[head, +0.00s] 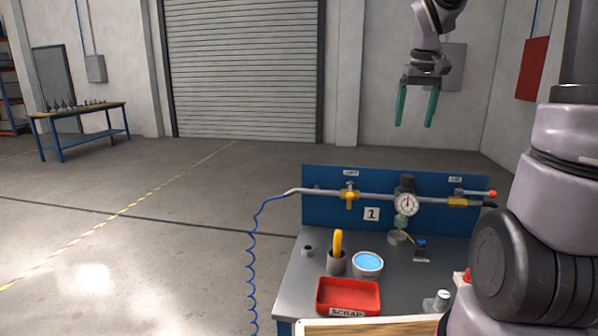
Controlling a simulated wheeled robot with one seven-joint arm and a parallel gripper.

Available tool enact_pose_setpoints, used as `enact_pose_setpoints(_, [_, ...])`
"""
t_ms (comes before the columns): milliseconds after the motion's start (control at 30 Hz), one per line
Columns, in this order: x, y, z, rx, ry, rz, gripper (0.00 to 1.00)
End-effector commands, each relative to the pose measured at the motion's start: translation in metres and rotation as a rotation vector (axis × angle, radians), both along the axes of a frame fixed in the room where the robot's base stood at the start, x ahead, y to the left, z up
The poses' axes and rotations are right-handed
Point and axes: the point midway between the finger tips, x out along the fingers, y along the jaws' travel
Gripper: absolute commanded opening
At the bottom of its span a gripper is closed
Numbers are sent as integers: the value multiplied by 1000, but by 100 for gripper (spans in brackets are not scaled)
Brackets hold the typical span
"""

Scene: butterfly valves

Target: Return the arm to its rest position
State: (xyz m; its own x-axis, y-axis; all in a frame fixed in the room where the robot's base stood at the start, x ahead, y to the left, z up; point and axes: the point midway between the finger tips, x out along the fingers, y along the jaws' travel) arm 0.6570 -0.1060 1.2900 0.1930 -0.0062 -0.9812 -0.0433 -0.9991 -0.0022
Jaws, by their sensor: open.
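My gripper (414,124) is at the upper right of the head view. Its two green fingers point down and stand apart, with nothing between them. It hangs in the air above the blue panel, clear of everything on the workbench. Part of my arm shows large at the right edge and hides the right end of the bench.
The grey workbench (294,288) has a blue back panel (325,218) with a pipe, a yellow-handled valve (350,196) and a gauge (407,204). A red scrap tray (348,312), a blue-filled bowl (367,264) and a grey cup (336,266) stand on it. Open floor lies left.

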Motion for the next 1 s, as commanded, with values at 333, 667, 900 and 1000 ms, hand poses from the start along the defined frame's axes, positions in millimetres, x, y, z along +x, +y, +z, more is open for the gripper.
enact_pose_setpoints(333, [-123, 36, 42, 144, -256, -172, 81])
enact_pose_setpoints(667, [-185, 48, 38, 296, -383, -267, 81])
enact_pose_setpoints(900, [-189, 49, 37, 308, -389, -274, 81])
enact_pose_setpoints(1000, [-189, 49, 37, 308, -389, -273, 81])
